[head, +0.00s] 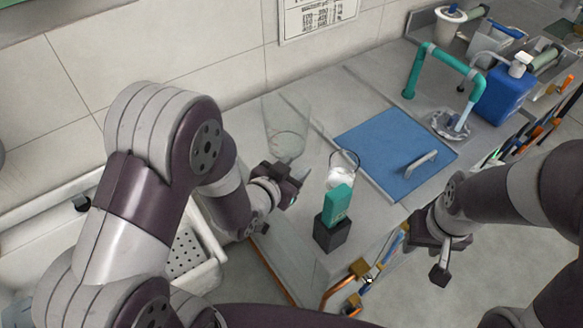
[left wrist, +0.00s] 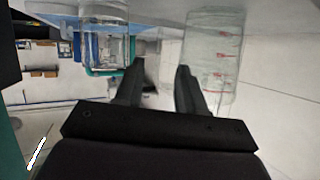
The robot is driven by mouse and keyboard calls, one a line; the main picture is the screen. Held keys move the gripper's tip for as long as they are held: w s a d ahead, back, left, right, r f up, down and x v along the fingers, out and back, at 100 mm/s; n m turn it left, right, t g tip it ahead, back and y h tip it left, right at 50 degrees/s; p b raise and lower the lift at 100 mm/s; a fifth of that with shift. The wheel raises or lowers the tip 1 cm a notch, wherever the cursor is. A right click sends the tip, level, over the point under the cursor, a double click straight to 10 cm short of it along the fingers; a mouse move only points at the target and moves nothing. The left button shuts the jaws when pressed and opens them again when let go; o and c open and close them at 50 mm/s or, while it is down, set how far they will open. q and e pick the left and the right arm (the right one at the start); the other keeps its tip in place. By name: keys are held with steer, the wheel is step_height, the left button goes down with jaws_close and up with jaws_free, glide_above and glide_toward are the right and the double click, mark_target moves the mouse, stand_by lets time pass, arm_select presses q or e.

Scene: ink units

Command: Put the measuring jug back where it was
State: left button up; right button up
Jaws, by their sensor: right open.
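A clear measuring jug (head: 287,140) stands upright on the grey counter towards the wall, just beyond my left gripper. In the left wrist view the jug (left wrist: 218,50), with red marks, is partly behind the right-hand finger. My left gripper (head: 295,184) is low over the counter; in the left wrist view its fingers (left wrist: 160,72) are apart with nothing between them. Whether a finger touches the jug I cannot tell. My right gripper (head: 438,262) is open and empty past the counter's front edge.
A glass jar (head: 341,175) with a wire handle stands right of my left gripper; a black block with a teal item (head: 337,205) is in front of it. A blue board (head: 385,145) lies behind. A teal tap (head: 440,60) and blue bottle (head: 505,95) are farther right.

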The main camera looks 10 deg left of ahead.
arm_select(q)
steer(key=s+a+n+g+y, duration=0.2)
steer(key=s+a+g, duration=0.2)
steer(key=s, duration=0.3)
steer(key=s+a+r+n+g+y, duration=0.1)
steer(key=s+a+n+g+y, duration=0.1)
steer(key=s+a+g, duration=0.3)
steer(key=shift+s+a+n+g+y, duration=0.25)
steer(key=shift+s+n+g+y, duration=0.15)
steer(key=shift+s+n+g, duration=0.55)
steer(key=shift+w+m, duration=0.1)
steer(key=shift+m, duration=0.15)
